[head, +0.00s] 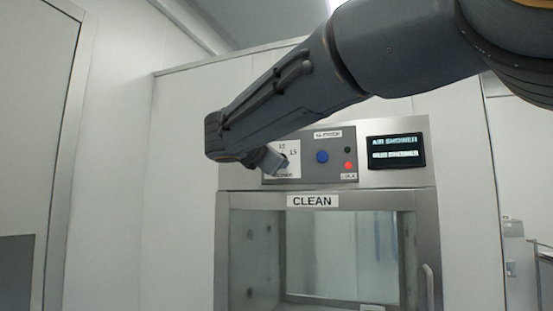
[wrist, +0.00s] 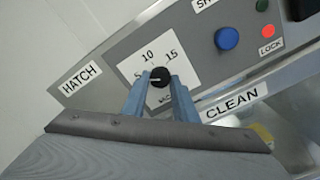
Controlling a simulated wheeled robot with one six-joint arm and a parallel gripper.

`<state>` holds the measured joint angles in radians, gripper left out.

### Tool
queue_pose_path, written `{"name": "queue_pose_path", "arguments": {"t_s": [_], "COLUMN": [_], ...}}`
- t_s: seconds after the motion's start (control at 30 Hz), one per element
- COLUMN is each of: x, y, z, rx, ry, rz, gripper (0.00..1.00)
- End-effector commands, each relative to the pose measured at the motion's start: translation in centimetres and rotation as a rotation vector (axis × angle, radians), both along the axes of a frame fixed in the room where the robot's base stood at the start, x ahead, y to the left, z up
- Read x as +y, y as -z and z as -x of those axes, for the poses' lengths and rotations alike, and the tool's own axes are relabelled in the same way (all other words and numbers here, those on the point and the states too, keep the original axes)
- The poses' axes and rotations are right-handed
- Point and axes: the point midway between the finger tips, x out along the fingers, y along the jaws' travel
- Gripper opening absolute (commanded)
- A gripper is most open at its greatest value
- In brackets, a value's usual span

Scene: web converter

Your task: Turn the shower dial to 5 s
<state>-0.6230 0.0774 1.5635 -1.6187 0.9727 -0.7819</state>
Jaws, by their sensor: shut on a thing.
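The shower dial (wrist: 160,77) is a small black knob on a white scale plate (wrist: 185,73) marked 5, 10 and 15. My gripper (wrist: 161,85) is shut on the dial, with one blue-grey finger on each side of it in the wrist view. A pale mark shows on the knob, but its exact direction is too small to read surely. The 5 is partly hidden by the left finger. In the head view my gripper (head: 273,160) reaches the plate (head: 294,157) and hides the dial.
Right of the plate are a blue button (head: 322,157), a red LOCK light (head: 348,166) and a dark display (head: 396,152). Below is the CLEAN hatch window (head: 345,255) with a handle (head: 428,285) at its right. A white wall (head: 115,150) stands to the left.

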Motion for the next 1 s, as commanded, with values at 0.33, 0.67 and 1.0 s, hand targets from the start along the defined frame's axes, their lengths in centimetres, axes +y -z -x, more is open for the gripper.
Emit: {"name": "queue_pose_path", "arguments": {"t_s": [0.33, 0.67, 1.0], "x": [0.0, 0.7, 2.4], "y": [0.1, 0.1, 0.1], "z": [0.0, 1.5, 6.3], "rx": [0.001, -0.001, 0.0], "ry": [0.001, -0.004, -0.003], "rz": [0.001, -0.001, 0.0], "gripper": [0.45, 0.45, 0.45]}}
